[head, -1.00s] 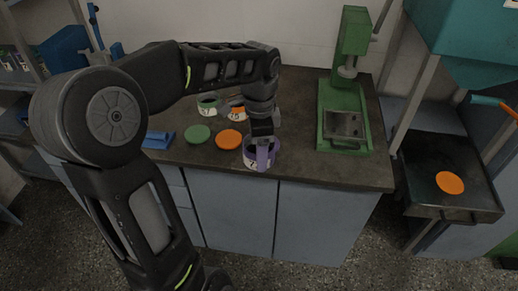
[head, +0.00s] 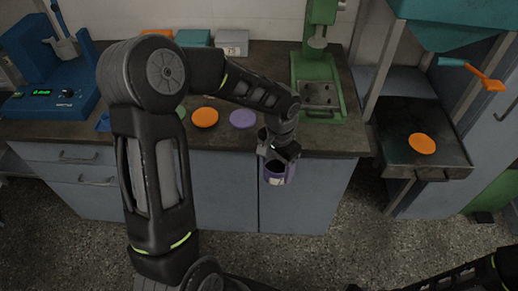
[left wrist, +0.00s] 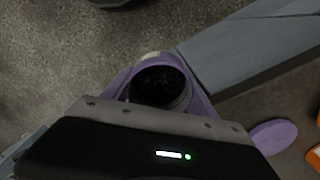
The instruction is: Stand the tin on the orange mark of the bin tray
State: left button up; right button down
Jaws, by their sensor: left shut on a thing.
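The tin (head: 278,174) is purple with a pale label and stands roughly upright in my left gripper (head: 277,152). It hangs in the air in front of the counter. In the left wrist view the tin (left wrist: 160,86) shows its open top and dark inside, with the gripper shut on it. The bin tray (head: 440,172) is a dark, low tray at the right under a teal hopper. The orange mark (head: 422,143) is a bare round disc on it. The tin is left of the tray and apart from it. My right gripper is out of view.
The counter carries an orange disc (head: 205,117), a purple disc (head: 243,118), a green press (head: 318,85) and a blue device (head: 50,90). An orange-ended lever (head: 478,75) juts out above the tray. Open floor (head: 330,245) lies in front of the counter.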

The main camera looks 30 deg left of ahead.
pick_arm(q)
jog(key=w+d+f+n, duration=0.2)
jog(key=d+f+n, duration=0.1)
jog(key=d+f, duration=0.2)
notch_tip(320, 180, down, 2)
jog(key=shift+w+f, duration=0.2)
jog(key=shift+f, duration=0.05)
jog(key=shift+w+r, duration=0.1)
